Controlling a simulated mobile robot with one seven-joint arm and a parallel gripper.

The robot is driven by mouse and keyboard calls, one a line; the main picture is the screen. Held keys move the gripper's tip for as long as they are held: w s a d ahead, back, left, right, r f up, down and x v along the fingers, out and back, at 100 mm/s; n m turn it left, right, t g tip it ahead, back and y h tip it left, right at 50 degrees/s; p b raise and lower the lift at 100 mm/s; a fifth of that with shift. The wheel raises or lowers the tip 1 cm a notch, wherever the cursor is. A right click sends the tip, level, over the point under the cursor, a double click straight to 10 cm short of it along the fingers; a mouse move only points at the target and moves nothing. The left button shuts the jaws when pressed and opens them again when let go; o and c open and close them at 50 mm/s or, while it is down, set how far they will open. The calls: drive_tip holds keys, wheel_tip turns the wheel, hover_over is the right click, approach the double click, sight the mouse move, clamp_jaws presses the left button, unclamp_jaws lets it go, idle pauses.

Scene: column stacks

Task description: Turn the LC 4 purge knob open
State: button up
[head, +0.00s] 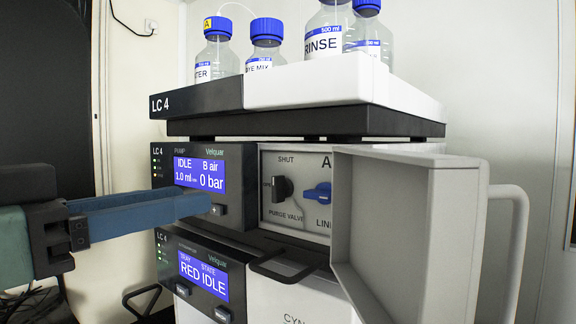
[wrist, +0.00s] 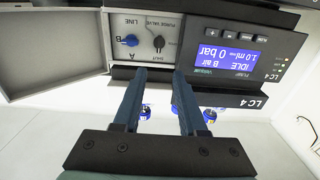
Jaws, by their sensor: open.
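The black purge valve knob (head: 283,189) sits on the light panel of the LC 4 pump, under the word SHUT. It also shows in the wrist view (wrist: 159,43), which is upside down. Its grip looks roughly upright, in line with SHUT; its exact angle is hard to tell. My gripper (head: 208,204) is in front of the pump, left of the knob in the head view. In the wrist view my gripper (wrist: 158,76) is open and empty, its two blue fingers apart, with the knob beyond the gap between them. The fingers do not appear to touch the knob.
A blue line knob (head: 319,193) is right of the purge knob. The grey door (head: 408,230) stands open at the right. The pump display (head: 200,175) reads IDLE, B air, 0 bar. Bottles (head: 325,43) stand in the tray (head: 300,85) above. A second module (head: 205,275) is below.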

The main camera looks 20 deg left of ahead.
sight(274, 184)
drive_tip(key=p+x, duration=0.2)
drive_tip(key=x, duration=0.8)
drive_tip(key=shift+w+d, duration=0.25)
drive_tip(key=shift+w, duration=0.1)
drive_tip(key=shift+p+x, duration=0.3)
drive_tip(key=shift+x, duration=0.55)
drive_tip(key=shift+f, duration=0.15)
clamp_jaws()
